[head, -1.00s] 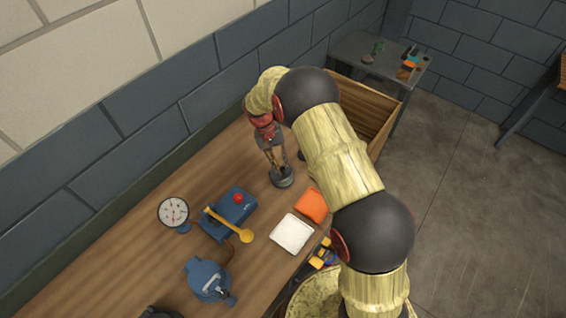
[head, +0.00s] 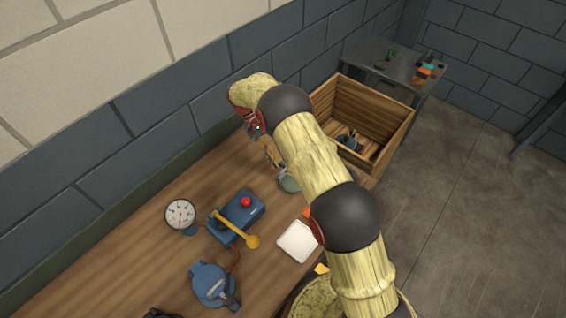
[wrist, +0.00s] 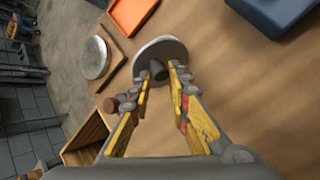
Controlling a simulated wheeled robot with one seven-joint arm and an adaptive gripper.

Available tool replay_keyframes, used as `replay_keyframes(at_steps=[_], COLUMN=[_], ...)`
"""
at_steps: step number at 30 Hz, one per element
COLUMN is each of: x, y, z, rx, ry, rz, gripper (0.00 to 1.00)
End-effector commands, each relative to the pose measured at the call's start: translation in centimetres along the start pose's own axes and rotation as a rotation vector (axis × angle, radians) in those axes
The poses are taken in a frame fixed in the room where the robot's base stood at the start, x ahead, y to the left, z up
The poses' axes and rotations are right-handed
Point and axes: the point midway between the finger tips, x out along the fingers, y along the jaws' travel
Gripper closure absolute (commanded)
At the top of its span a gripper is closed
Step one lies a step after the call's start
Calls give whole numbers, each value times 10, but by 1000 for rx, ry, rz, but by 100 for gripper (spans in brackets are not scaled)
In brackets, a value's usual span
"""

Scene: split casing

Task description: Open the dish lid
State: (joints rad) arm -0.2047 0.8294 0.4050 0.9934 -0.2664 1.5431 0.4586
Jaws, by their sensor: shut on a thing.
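My gripper (wrist: 162,76) is shut on the dark knob (wrist: 158,71) of a pale grey round lid (wrist: 165,47), seen in the wrist view. The lid's disc spreads just beyond the fingertips. In the head view, a grey round piece (head: 288,185) shows beneath my gripper (head: 276,164), partly covered by my arm. Whether the dish body is under the lid or apart from it is not clear. A thick, pale grey round thing (wrist: 95,58) sits on a wooden surface left of the lid in the wrist view.
A blue box with a red button (head: 238,212), a gauge (head: 180,214), a yellow spoon-shaped handle (head: 236,230), a blue pot-like device (head: 212,285) and a white tray (head: 297,241) are on the bench. An orange tray (wrist: 132,14) is near the lid. A wooden crate (head: 385,108) stands beyond.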

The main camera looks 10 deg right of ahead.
Motion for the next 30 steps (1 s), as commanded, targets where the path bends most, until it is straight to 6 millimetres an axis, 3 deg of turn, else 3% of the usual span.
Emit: replay_keyframes(at_steps=[1,10,27,30], x=[10,11,4,4], y=[-14,-24,-18,-18], z=[-4,-11,-12,-12], rx=[-8,-11,-5,-5], ry=[-7,-16,-9,-9], rz=[-7,-1,-2,-2], gripper=[100,99,67,65])
